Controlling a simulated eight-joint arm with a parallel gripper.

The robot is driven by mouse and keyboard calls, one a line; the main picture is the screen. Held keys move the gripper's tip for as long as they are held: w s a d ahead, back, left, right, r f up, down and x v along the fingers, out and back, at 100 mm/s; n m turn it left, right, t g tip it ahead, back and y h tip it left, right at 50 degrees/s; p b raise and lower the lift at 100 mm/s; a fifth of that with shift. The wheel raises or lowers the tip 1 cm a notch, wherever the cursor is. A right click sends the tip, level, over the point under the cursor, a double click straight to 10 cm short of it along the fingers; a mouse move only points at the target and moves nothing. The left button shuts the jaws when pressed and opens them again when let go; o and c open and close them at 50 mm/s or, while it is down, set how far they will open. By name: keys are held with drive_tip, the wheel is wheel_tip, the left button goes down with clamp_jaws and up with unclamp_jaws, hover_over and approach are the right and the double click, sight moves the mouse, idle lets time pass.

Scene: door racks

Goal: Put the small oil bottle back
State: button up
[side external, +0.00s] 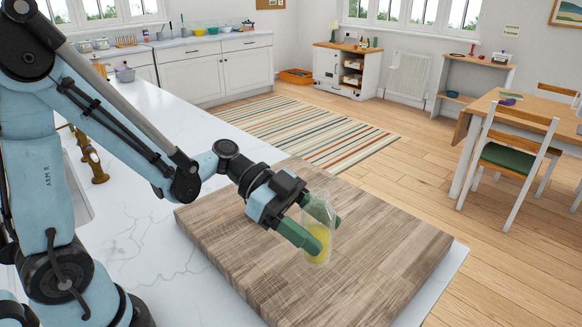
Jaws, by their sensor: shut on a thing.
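My gripper (322,232) is over the wooden board, with its green-tipped fingers closed on either side of a small clear bottle (318,215). The bottle has yellow oil in its lower part and is held roughly upright. One finger hides part of its near side. I cannot tell whether its base touches the board or hangs just above it.
The wooden chopping board (390,257) lies on the white marble counter (140,240) and is otherwise bare. A brass tap (92,160) stands at the left. A white cabinet (343,68), a dining table (525,112) and a striped rug (305,130) are farther off.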

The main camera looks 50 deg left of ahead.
drive_tip(key=shift+w+a+f, duration=0.65)
drive_tip(key=shift+w, duration=0.15)
drive_tip(key=shift+f, duration=1.9)
drive_tip(key=shift+f, duration=0.2)
drive_tip(key=o, duration=1.3)
